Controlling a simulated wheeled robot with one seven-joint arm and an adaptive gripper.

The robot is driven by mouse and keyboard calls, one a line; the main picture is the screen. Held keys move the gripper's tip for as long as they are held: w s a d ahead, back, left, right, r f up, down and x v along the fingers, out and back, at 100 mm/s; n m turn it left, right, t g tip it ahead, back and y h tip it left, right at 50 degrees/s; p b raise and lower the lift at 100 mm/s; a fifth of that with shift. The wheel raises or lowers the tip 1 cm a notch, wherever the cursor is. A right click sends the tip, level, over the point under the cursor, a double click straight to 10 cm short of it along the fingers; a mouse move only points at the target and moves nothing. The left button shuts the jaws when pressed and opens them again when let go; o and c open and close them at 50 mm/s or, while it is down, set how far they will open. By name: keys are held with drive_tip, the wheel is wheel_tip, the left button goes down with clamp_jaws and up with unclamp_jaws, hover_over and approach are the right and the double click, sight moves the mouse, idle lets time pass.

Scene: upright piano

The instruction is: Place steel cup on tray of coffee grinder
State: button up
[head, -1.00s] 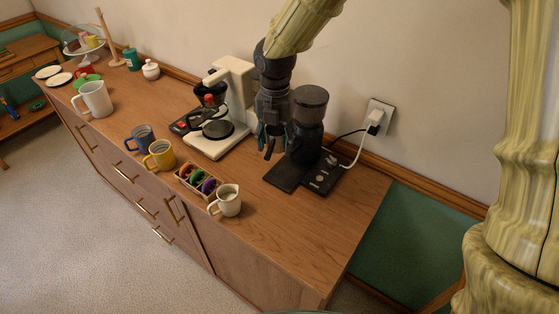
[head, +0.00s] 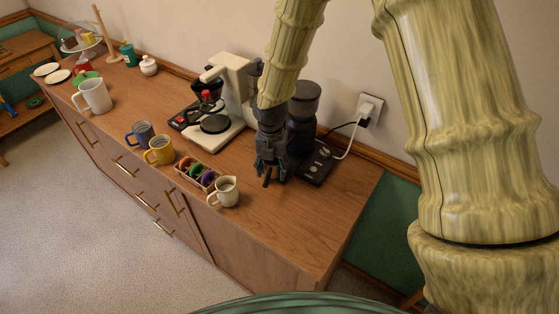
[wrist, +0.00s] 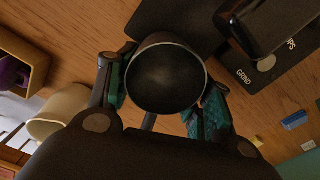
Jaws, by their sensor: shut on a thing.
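The dark steel cup (wrist: 166,78) is between the fingers of my gripper (wrist: 163,95) in the wrist view, with its open mouth facing the camera. In the head view, my gripper (head: 270,172) points down in front of the coffee grinder (head: 303,108) and hides the cup. The grinder's flat black tray (wrist: 185,18) shows just past the cup's rim in the wrist view. The cup overlaps the tray edge in that picture; I cannot tell whether it touches the tray. In the head view my gripper covers most of the tray.
The grinder's button panel (head: 318,165) is to the right of my gripper. A cream jug (head: 225,191) and a box of coloured rings (head: 197,174) stand to its left. The white coffee maker (head: 222,105) is behind left. The counter's right front (head: 290,230) is clear.

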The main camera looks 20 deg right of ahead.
drive_tip(key=w+d+p, duration=0.2)
drive_tip(key=d, duration=0.1)
drive_tip(key=shift+d, duration=0.1)
drive_tip(key=shift+w+f+p, duration=0.1)
drive_tip(key=shift+f+p, duration=0.3)
drive_tip(key=shift+f, duration=0.1)
drive_tip(key=shift+f, duration=0.1)
drive_tip(key=shift+f, duration=0.1)
drive_tip(key=o, duration=1)
drive_tip(key=shift+o, duration=0.2)
drive_tip(key=shift+r, duration=0.2)
drive_tip(key=shift+r+b, duration=2)
drive_tip(key=shift+r, duration=4)
